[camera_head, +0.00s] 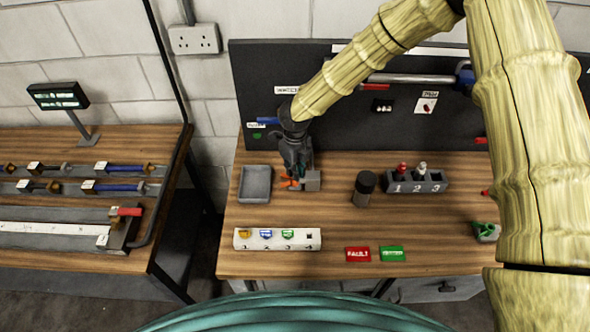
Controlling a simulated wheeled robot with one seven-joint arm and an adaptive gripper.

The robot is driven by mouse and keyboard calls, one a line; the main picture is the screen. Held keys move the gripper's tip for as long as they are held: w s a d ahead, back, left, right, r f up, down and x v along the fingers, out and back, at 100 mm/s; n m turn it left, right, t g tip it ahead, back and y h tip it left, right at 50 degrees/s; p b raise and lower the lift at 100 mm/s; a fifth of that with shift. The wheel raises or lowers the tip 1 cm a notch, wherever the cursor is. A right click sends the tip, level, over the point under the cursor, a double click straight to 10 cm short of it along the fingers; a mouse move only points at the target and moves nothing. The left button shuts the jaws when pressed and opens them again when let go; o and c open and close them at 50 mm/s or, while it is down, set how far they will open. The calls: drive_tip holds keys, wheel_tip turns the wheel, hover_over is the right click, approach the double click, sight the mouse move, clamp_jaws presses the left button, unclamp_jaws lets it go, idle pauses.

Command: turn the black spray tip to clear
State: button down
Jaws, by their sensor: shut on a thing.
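My gripper (293,168) points down at the small grey fixture (312,181) on the wooden bench, left of centre. An orange-red part (288,182) shows at its fingertips. The fingers are shut at this spot, apparently on the black spray tip, which is dark against them and mostly hidden. I cannot make out which way the tip is turned. A white numbered rack (267,245) in front holds an orange, a blue and a green piece. Its fourth slot is dark; I cannot tell whether it is empty.
A grey tray (255,183) stands close left of my gripper. A dark cylinder (364,188) and a numbered block (416,184) with small bottles stand to the right. Red (358,254) and green (391,253) cards lie near the front edge. A black panel (340,120) rises behind.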

drive_tip(key=shift+f+n, duration=0.1)
drive_tip(key=shift+n, duration=0.3)
drive_tip(key=shift+n, duration=0.9)
drive_tip(key=shift+s, duration=0.1)
drive_tip(key=c, duration=1.5)
unclamp_jaws()
drive_tip(key=o, duration=0.6)
